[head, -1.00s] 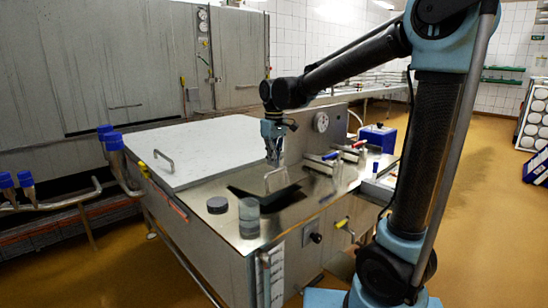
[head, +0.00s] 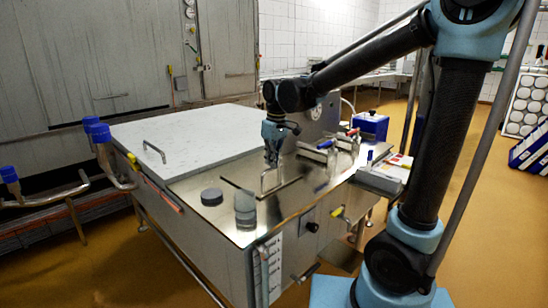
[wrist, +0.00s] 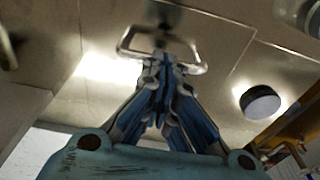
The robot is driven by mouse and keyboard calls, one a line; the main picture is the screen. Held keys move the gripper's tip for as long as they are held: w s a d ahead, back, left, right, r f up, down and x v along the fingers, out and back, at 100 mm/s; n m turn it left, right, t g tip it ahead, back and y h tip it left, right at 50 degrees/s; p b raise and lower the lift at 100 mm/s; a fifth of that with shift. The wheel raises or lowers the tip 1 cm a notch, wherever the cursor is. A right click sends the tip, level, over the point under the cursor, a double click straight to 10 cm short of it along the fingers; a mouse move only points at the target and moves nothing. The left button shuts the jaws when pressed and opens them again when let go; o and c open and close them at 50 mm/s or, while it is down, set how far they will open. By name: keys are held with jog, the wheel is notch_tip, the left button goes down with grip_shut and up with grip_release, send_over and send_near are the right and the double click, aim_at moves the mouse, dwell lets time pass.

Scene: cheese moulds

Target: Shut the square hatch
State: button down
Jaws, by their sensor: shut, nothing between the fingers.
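The square hatch (head: 253,187) is a steel panel in the shiny machine top. It lies about level with the top, with a thin dark line along its near edges. Its upright wire handle (head: 265,182) stands on the panel, and in the wrist view the handle (wrist: 128,38) shows as a loop by my fingertips. My gripper (head: 271,163) is shut and empty, pointing down right at the handle. In the wrist view my gripper (wrist: 162,68) overlaps the handle; I cannot tell whether they touch.
A dark puck (head: 211,197) and a grey cylinder (head: 245,210) stand left of and nearer than the hatch. A large white lid (head: 190,140) with a handle lies behind. Clamps (head: 325,150) and a blue box (head: 371,126) are at the right.

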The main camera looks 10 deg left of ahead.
notch_tip(320, 180, up, 14)
jog(key=s+d+f, duration=0.1)
jog(key=d, duration=0.1)
jog(key=s+d+f+m, duration=0.25)
jog(key=d+f, duration=0.25)
jog(key=d, duration=0.6)
jog(key=s+d+f+m, duration=0.2)
jog(key=d+f+m, duration=0.15)
jog(key=d, duration=0.85)
jog(key=s+d+f+m, duration=0.2)
jog(key=s+d+f, duration=0.3)
jog(key=d+f, duration=0.1)
jog(key=s+d+f+m+t+h, duration=0.1)
jog(key=s+d+f+m, duration=0.2)
jog(key=f, duration=0.6)
jog(key=s+d, duration=0.2)
jog(key=d, duration=0.1)
jog(key=shift+s+f, duration=0.15)
jog(key=shift+s, duration=0.25)
jog(key=shift+w+a, duration=0.1)
jog(key=shift+w+f, duration=0.2)
jog(key=shift+w, duration=0.15)
